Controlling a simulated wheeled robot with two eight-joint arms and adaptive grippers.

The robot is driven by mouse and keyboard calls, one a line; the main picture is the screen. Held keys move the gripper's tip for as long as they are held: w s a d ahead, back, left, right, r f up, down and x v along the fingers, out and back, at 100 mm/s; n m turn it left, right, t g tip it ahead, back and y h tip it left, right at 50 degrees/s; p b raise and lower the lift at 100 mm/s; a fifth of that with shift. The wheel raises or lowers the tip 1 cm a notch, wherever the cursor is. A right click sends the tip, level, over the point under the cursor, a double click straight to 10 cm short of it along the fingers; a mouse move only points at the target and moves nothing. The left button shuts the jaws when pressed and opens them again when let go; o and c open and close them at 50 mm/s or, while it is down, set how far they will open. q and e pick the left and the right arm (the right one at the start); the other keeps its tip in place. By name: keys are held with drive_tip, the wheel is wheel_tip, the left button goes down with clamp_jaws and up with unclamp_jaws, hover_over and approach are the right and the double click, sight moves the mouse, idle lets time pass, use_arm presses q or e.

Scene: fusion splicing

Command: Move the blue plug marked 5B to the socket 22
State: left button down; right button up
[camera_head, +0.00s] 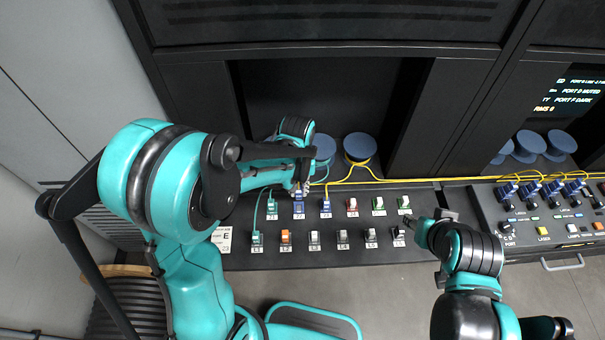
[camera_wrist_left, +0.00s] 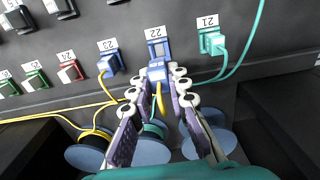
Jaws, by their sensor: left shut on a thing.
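My left gripper (camera_wrist_left: 160,92) is shut on a blue plug (camera_wrist_left: 157,72) with a yellow cable; its marking is too small to read for certain. The plug is right in front of the blue socket 22 (camera_wrist_left: 158,47), under the label 22. I cannot tell whether its tip is in the socket. In the head view my left gripper (camera_head: 301,187) is just behind socket 22 (camera_head: 298,208), and the plug is mostly hidden there. My right gripper (camera_head: 424,225) is at the panel's right end, and its fingers are not clear.
A teal plug (camera_wrist_left: 214,42) with a teal cable sits at socket 21, beside the held plug. A blue socket (camera_wrist_left: 110,63) with a yellow cable is on the other side. Blue spools (camera_head: 360,147) stand behind the panel (camera_head: 340,260). A control box (camera_head: 520,225) is at the right.

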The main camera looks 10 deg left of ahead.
use_arm(q)
drive_tip(key=shift+s+f+b, duration=0.1)
drive_tip(key=shift+f+b, duration=0.2)
drive_tip(key=shift+f, duration=0.1)
drive_tip(key=shift+f+b, duration=1.7)
drive_tip(key=shift+f, duration=0.7)
drive_tip(key=shift+f+b, duration=0.6)
drive_tip(key=shift+b, duration=0.2)
drive_tip(key=c, duration=1.4)
unclamp_jaws()
drive_tip(key=shift+r, duration=0.1)
